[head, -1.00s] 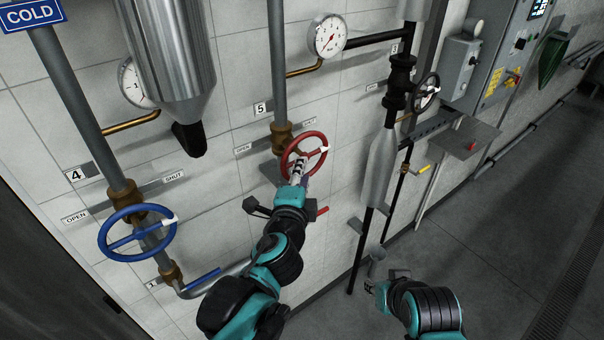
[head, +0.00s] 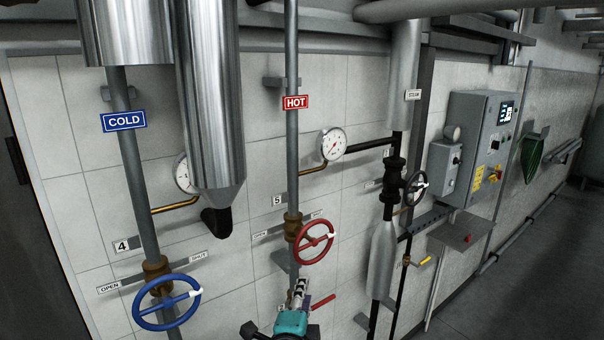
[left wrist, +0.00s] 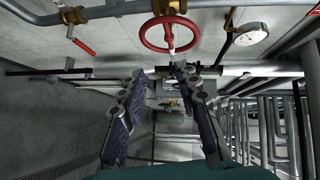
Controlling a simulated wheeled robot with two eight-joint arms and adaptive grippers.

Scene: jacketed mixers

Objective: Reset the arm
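My left gripper (head: 300,292) is at the bottom of the head view, just below the red HOT handwheel (head: 314,242) and apart from it. In the left wrist view its two fingers (left wrist: 160,74) are spread with nothing between them, so it is open and empty. The red handwheel (left wrist: 168,34) shows there beyond the fingertips, with a white mark on its rim. My right gripper is in neither view now.
A red-handled lever (head: 322,302) sits close beside my left gripper. The blue COLD handwheel (head: 167,302) is to the left, the black steam handwheel (head: 415,188) to the right. A grey control cabinet (head: 487,125) hangs further right. Floor at lower right is clear.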

